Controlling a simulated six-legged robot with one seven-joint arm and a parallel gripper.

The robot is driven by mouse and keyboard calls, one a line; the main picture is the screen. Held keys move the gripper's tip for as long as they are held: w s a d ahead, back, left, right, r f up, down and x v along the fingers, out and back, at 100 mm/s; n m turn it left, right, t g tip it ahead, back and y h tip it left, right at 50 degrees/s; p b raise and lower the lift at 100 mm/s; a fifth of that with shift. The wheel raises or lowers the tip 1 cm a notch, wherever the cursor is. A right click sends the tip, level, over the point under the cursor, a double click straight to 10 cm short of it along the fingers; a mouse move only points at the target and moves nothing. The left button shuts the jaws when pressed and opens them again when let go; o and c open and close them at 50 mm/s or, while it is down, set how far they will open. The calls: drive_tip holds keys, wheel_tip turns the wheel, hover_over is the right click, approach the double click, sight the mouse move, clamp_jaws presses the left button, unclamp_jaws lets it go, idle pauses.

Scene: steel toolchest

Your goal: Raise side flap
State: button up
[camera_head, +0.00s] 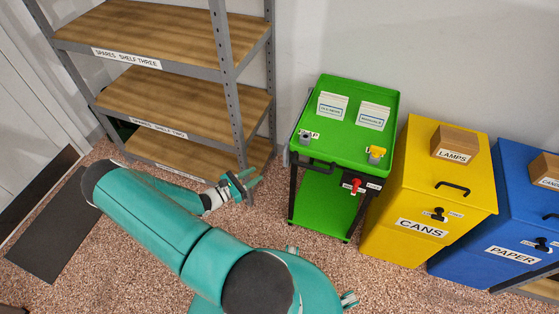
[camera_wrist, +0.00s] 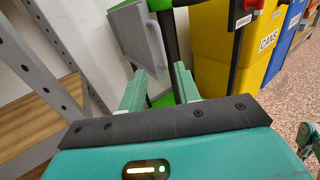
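A grey panel (camera_wrist: 134,34), which looks like the side flap, hangs at the side of the green cart (camera_head: 318,205) in the wrist view. It has a lighter grey edge piece along its right side. My gripper (camera_head: 241,185) is left of the cart in the head view. In the wrist view its two teal fingers (camera_wrist: 159,88) are spread with nothing between them, pointing toward the cart below the grey panel.
A metal shelf unit (camera_head: 228,75) stands close on the left. A yellow cans bin (camera_head: 400,225) and a blue paper bin (camera_head: 475,250) stand right of the cart. A red knob (camera_head: 355,184) is on the cart's front. Speckled floor (camera_head: 268,225) is free between shelf and cart.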

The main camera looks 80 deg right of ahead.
drive_tip(key=x, duration=1.2)
drive_tip(key=shift+d, duration=0.2)
drive_tip(key=shift+s, duration=0.1)
clamp_jaws()
